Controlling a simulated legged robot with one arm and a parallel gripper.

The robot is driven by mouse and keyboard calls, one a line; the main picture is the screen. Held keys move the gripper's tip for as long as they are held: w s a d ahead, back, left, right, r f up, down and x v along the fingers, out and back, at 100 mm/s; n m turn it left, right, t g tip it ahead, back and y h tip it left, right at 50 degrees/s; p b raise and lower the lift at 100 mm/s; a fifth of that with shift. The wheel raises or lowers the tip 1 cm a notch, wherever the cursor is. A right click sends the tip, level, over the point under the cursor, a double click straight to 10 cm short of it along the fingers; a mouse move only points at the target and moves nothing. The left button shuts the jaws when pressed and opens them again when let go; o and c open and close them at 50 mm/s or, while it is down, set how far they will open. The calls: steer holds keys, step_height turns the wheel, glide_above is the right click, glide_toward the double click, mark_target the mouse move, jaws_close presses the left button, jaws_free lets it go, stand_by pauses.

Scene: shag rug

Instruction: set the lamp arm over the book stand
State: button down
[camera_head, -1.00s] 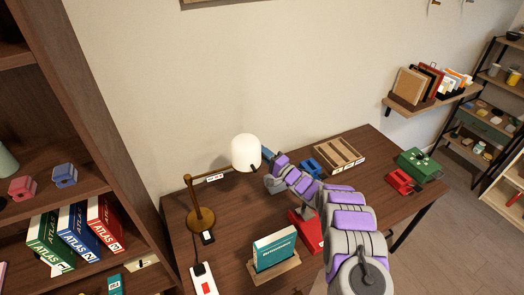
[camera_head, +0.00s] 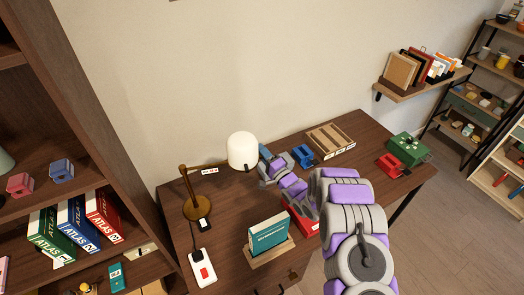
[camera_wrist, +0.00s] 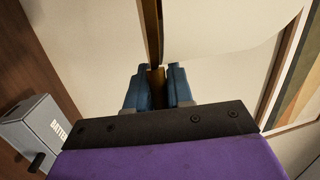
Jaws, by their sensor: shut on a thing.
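The desk lamp has a brass base (camera_head: 197,208), a brass arm (camera_head: 207,169) and a white shade (camera_head: 243,151). The arm reaches right from the post, with the shade at its end. The book stand (camera_head: 258,259) is wooden and holds a teal book (camera_head: 268,234). It stands nearer the front of the desk, below and slightly right of the shade in the picture. My gripper (camera_head: 261,152) is at the shade's right side. In the wrist view, my gripper (camera_wrist: 157,86) is shut on a narrow brass bar (camera_wrist: 154,45) of the lamp, beside the shade (camera_wrist: 215,25).
A power strip (camera_head: 202,269) lies left of the stand. A red object (camera_head: 303,221) is partly behind my arm. A blue object (camera_head: 303,156), a wooden tray (camera_head: 331,141) and a red device (camera_head: 390,165) sit farther right. A grey battery box (camera_wrist: 40,130) shows in the wrist view.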

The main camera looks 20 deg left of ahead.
steer(key=shift+s+a+f, duration=0.15)
steer(key=shift+s+f, duration=0.05)
steer(key=shift+f, duration=0.05)
steer(key=c, duration=1.4)
jaws_free()
steer(key=o, duration=0.3)
steer(key=shift+w+a, duration=0.15)
steer(key=p+v, duration=0.1)
steer(key=v, duration=1.6)
steer(key=shift+f, duration=0.1)
